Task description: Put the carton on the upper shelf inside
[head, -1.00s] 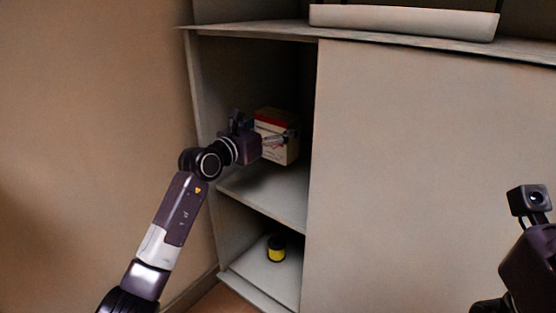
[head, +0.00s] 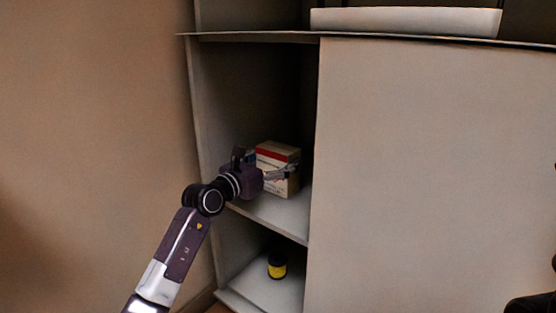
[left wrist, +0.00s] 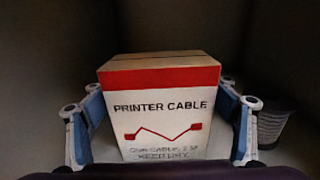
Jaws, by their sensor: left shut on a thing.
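The carton (head: 283,163), a white box with a red band and a tan top, is inside the left bay of the cabinet, at the upper shelf (head: 272,213). It stands upright; whether its base touches the shelf, I cannot tell. My left gripper (head: 279,173) is shut on the carton, coming from the front left. In the left wrist view the carton (left wrist: 168,115) shows "PRINTER CABLE" on its face, with one finger at each side.
A black and yellow can (head: 277,265) stands on the lower shelf (head: 258,291). A dark ribbed cylinder (left wrist: 274,124) stands right of the carton. A flat panel (head: 420,170) closes the cabinet's right side; a wall (head: 95,130) bounds the left.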

